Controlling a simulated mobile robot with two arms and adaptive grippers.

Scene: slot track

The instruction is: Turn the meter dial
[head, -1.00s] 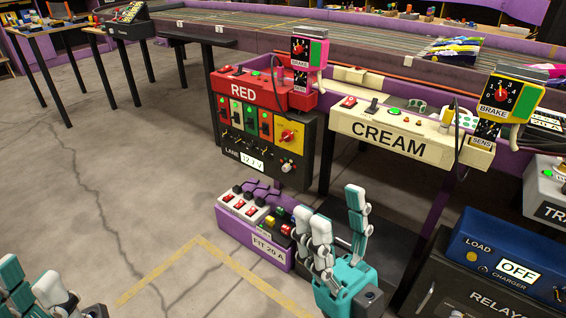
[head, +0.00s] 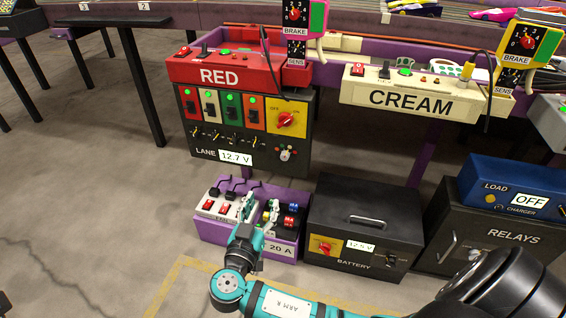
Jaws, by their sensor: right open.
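No dial here is labelled meter. The black lane box (head: 205,155) shows a 12.7 V display (head: 235,156) with a small pale knob (head: 287,155) to its right. The black battery box (head: 350,215) shows a 12.5 V display (head: 360,247) with a dark knob (head: 393,260) at its right. My left gripper is not recognisable in view.
The red control box (head: 182,70) and cream control box (head: 352,92) hang above. A blue charger (head: 478,176) stands on the relays box (head: 440,222) at right. A black table leg (head: 142,85) stands at left.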

